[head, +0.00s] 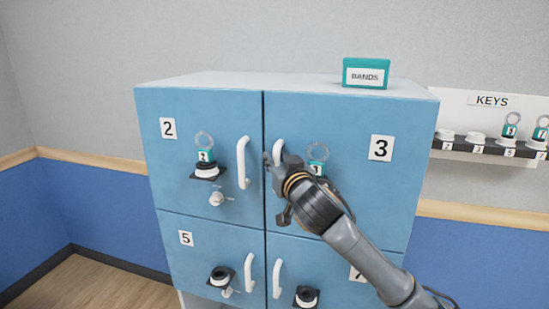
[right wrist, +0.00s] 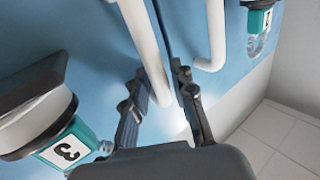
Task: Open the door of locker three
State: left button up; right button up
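Locker three's door (head: 345,215) is the upper right blue door, marked by the 3 label (head: 381,148). It looks closed, flush with its neighbour. Its white handle (head: 278,152) is partly hidden by my right gripper (head: 277,163). In the right wrist view the gripper (right wrist: 165,85) has one finger on each side of this handle (right wrist: 143,45); whether both fingers press on it is unclear. A key with a teal tag (head: 317,168) is at door three's lock, which my arm partly covers; the tag reads 3 in the right wrist view (right wrist: 68,150). My left gripper is not visible.
Door two (head: 168,180) has its own handle (head: 243,163) close by, and a key (head: 205,153). Doors five and seven are below, with handles (head: 250,272) (head: 278,279). A teal BANDS box (head: 366,74) stands on top. A KEYS rack (head: 480,146) hangs at right.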

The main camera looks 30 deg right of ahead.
jog(key=shift+s, duration=0.1)
jog(key=shift+c, duration=0.2)
grip_shut()
jog(key=shift+a, duration=0.1)
